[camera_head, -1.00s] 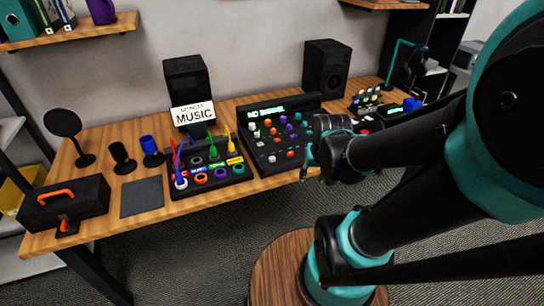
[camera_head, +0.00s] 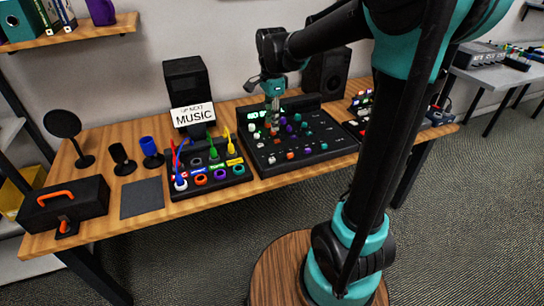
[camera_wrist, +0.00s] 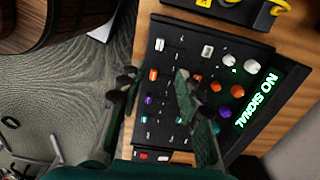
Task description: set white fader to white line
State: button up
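The black mixer panel (camera_head: 335,146) lies on the desk, with rows of coloured knobs and fader caps. The white line cannot be made out. My gripper (camera_head: 272,126) points down above the panel's left half. In the wrist view, my gripper (camera_wrist: 158,88) has its two fingers apart with nothing held; the right finger covers part of the controls.
An orange cap (camera_wrist: 153,74) and a purple cap (camera_wrist: 148,100) stand near the fingers. The lit NO SIGNAL screen (camera_wrist: 258,98) runs along the panel's back. A patch box with plugged cables (camera_head: 209,177) is left of the mixer; speakers stand behind.

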aim_at(272, 158)
notch_tip(272, 158, down, 16)
jog(key=shift+r, duration=0.15)
dwell(0.3)
jog(key=shift+c, duration=0.2)
grip_shut()
